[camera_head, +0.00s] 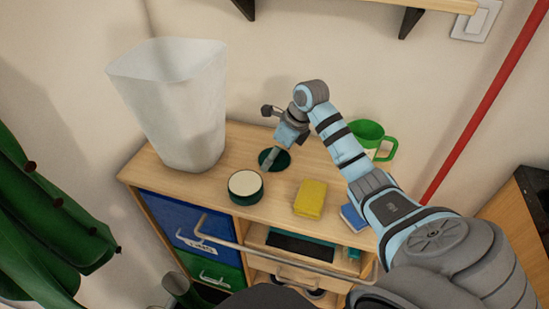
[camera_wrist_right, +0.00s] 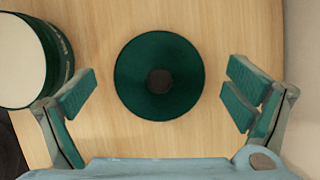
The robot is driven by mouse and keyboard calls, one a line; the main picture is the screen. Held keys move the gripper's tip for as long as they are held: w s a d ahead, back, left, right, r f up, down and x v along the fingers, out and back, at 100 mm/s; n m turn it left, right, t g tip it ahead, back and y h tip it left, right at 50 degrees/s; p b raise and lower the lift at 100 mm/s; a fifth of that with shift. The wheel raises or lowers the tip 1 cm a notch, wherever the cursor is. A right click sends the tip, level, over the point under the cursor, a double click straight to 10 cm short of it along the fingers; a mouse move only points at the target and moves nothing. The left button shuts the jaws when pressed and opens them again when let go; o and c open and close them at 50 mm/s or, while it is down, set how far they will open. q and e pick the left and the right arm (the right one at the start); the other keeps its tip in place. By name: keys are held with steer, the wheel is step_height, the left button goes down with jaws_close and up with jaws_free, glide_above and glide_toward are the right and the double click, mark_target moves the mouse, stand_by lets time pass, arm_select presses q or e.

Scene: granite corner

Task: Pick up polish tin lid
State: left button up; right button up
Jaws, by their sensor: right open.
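The polish tin lid (camera_wrist_right: 160,52) is a dark green disc with a small dark round spot at its centre. It lies flat on the wooden cabinet top, and in the head view the lid (camera_head: 284,161) is partly covered by my gripper. My right gripper (camera_wrist_right: 160,98) is open and empty, with its teal-padded fingers to either side of the lid and apart from it. In the head view the right gripper (camera_head: 271,157) points down over the lid. The round green polish tin (camera_head: 245,187) with a cream top stands nearby; it also shows in the wrist view (camera_wrist_right: 22,62). My left gripper is out of view.
A tall white bin (camera_head: 172,105) stands at the cabinet's left end. A yellow block (camera_head: 310,199), a blue block (camera_head: 353,217) and a green mug (camera_head: 369,134) stand to the right. A rail (camera_head: 290,254) crosses the front. A shelf (camera_head: 420,4) hangs above.

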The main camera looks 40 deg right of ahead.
steer(key=shift+r, duration=0.1)
steer(key=c, duration=1.1)
step_height(320, 180, up, 9)
steer(key=shift+s+r+p, duration=0.1)
steer(key=shift+r+p, duration=0.05)
steer(key=shift+p, duration=0.9)
steer(key=shift+c, duration=1.1)
steer(key=s+a+n+p, duration=0.1)
steer(key=a+n+p, duration=0.1)
steer(key=a+p, duration=0.2)
steer(key=s+a+n+y+p, duration=0.1)
steer(key=s+a+p, duration=0.1)
steer(key=a+p, duration=0.2)
steer(key=s+a+r+n+g+p, duration=0.1)
steer(key=a+n+p, duration=0.1)
steer(key=a+p, duration=0.2)
steer(key=shift+s+a+n+y+p, duration=0.15)
steer(key=shift+a+n+y+p, duration=0.15)
steer(key=shift+p, duration=0.85)
step_height(320, 180, down, 6)
steer(key=b, duration=0.4)
steer(key=shift+r+b, duration=0.15)
steer(key=shift+b, duration=0.15)
